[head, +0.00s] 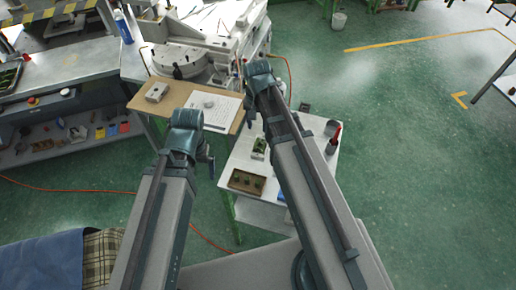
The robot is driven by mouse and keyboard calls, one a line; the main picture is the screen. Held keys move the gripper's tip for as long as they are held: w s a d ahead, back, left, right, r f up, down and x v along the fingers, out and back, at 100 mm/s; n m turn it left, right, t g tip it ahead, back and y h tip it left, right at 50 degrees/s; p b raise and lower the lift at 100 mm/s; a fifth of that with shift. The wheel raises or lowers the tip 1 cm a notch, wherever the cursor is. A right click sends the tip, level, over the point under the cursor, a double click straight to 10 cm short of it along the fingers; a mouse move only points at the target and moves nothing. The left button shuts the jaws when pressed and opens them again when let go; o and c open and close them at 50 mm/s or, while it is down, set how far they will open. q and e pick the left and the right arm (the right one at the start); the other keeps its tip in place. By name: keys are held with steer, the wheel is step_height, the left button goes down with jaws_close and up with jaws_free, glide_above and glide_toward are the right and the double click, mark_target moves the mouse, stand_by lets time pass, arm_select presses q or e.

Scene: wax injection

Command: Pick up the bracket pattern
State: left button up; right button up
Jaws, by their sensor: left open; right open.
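Small green pieces sit in a brown tray (233,184) on the white side table; they are too small to tell which is the bracket pattern. Another green piece (260,144) sits in a pale holder behind the tray, partly beside my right arm. My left gripper (209,160) is open, small and dark beside its arm, above and left of the tray. My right gripper (249,116) is open, mostly hidden by its arm, near the right edge of the brown board. Both are apart from the green pieces, and I see nothing held.
A brown board (178,110) with a paper sheet (215,112) and a pale block (157,92) lies before the white machine (205,45). A red bottle (334,137) and a grey cup (331,127) stand on the table's right. Green floor (420,160) is clear at right.

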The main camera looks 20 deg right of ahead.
steer(key=b, duration=0.7)
glide_above(256, 146)
steer(key=f, duration=0.7)
steer(key=shift+s+d+f, duration=0.15)
steer(key=shift+s+f, duration=0.1)
steer(key=shift+s, duration=0.05)
steer(key=shift+r, duration=0.1)
steer(key=f+b, duration=0.4)
steer(key=f, duration=0.1)
steer(key=shift+w+a+f+b, duration=0.15)
steer(key=shift+w+a+b, duration=0.05)
steer(key=shift+w+b, duration=0.2)
jaws_close()
